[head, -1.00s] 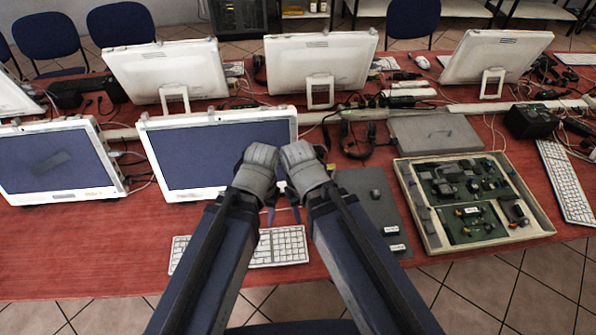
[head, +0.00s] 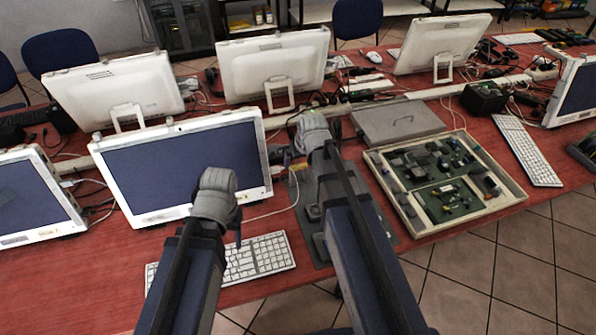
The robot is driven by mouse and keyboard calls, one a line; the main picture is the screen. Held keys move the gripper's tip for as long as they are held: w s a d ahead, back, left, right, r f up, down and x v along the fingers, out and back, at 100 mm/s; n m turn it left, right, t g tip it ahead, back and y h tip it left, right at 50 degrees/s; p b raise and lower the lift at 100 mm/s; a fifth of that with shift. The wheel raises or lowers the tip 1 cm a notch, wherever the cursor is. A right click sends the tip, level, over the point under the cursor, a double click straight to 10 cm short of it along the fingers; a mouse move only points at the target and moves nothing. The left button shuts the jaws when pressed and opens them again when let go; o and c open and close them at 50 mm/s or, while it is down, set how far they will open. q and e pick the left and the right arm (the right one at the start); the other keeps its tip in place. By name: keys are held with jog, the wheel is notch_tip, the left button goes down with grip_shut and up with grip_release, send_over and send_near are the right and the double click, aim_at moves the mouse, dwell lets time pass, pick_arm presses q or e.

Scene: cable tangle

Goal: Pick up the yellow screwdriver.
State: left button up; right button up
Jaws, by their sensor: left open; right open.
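I cannot clearly make out the yellow screwdriver. A small yellow patch (head: 300,168) shows at the upper edge of the grey mat (head: 307,240), beside my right wrist, too small and partly hidden to name for sure. My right gripper (head: 281,156) is open near this patch, by the right edge of the front monitor. My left gripper (head: 238,238) is open over the white keyboard (head: 266,253), with its fingers pointing down. My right arm covers much of the mat.
The front monitor (head: 185,160) stands left of my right gripper. A tray of circuit boards (head: 515,188) and a closed grey case (head: 400,122) lie to the right. Cables run behind the monitors. The red table is bare at the front left.

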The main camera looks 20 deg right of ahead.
aim_at(298, 166)
pick_arm(q)
jog(key=shift+f+b, duration=0.7)
jog(key=shift+f, duration=0.3)
pick_arm(e)
jog(key=shift+x, duration=1.1)
pick_arm(q)
jog(key=shift+f, duration=0.1)
pick_arm(e)
jog(key=shift+f, duration=0.1)
pick_arm(q)
notch_tip(298, 166, down, 5)
jog(key=b, duration=0.4)
jog(key=shift+r+b, duration=0.2)
jog(key=shift+b, duration=0.2)
pick_arm(e)
jog(key=x, duration=0.5)
jog(key=shift+w, duration=0.25)
pick_arm(q)
jog(key=shift+r, duration=0.1)
pick_arm(e)
jog(key=shift+c, duration=0.2)
jog(key=c, duration=1.2)
